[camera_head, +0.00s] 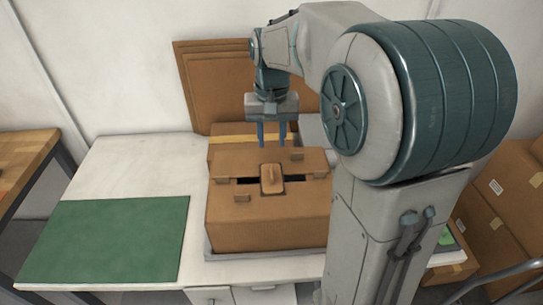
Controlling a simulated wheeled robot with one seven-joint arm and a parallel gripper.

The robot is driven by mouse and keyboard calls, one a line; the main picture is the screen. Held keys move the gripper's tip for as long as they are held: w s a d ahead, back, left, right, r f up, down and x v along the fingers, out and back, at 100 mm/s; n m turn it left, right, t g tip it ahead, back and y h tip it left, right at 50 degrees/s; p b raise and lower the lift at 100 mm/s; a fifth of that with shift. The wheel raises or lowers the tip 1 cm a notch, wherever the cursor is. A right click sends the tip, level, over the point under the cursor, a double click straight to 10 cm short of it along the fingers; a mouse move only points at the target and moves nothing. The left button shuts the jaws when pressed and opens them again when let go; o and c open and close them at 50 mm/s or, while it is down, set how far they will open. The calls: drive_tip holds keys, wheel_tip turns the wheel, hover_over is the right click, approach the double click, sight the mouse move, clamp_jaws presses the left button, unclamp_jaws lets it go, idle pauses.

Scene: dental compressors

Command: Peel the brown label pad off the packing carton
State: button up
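The packing carton (267,228) is a brown box on a white workbench, in the middle of the head view. The brown label pad (270,185) is a small rounded piece with a raised ridge. It lies on top of the carton, across a dark slot between the flaps. My gripper (272,136) points down above the back part of the carton, behind and above the pad. Its two blue fingers are apart with nothing visible between them. The gripper is not touching the pad.
A green mat (110,240) lies on the bench at the left, bare. Flat cardboard sheets (205,85) lean on the wall behind the carton. Small brown tabs stand on the carton's top around the pad. More cartons (490,225) are stacked at the right.

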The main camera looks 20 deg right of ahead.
sight(272, 171)
wheel_tip(272, 171, down, 11)
idle(0.4)
clamp_jaws()
drive_tip(key=shift+r+p, duration=1.5)
drive_tip(key=shift+r, duration=0.1)
idle(1.4)
drive_tip(key=shift+r+p, duration=2.1)
drive_tip(key=shift+r, duration=0.85)
